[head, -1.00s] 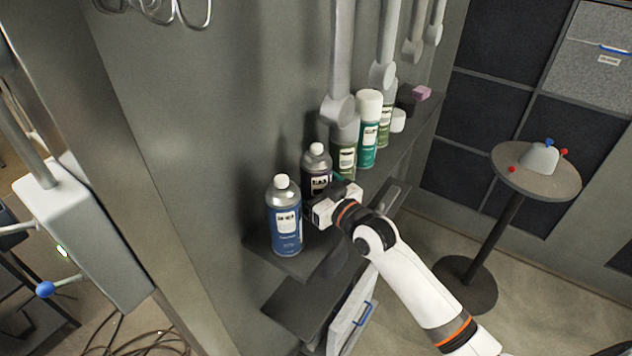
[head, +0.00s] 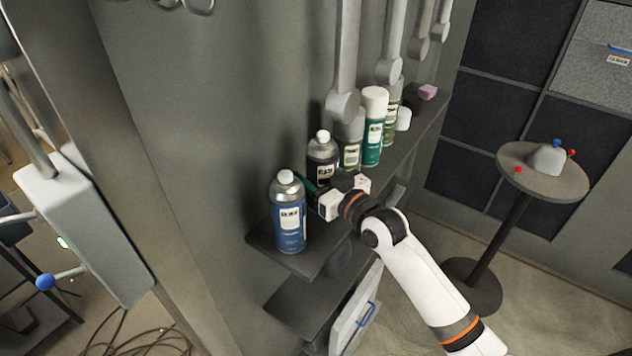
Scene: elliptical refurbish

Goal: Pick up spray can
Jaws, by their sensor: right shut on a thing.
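Several spray cans stand on the dark wall shelf. A dark can with a white cap (head: 323,160) is held by my right gripper (head: 325,187), which is shut on it at its lower part. The gripper hides the can's base. A blue can with a white cap (head: 288,222) stands upright in front, left of the gripper. Behind are an olive can (head: 350,150), a teal can with a white cap (head: 373,135) and another green can (head: 391,122). My left gripper is not in view.
The dark shelf (head: 300,262) runs along the wall, with a pink block (head: 428,92) at its far end. Grey hanging arms (head: 343,105) come down close above the cans. A round table (head: 520,182) stands at the right.

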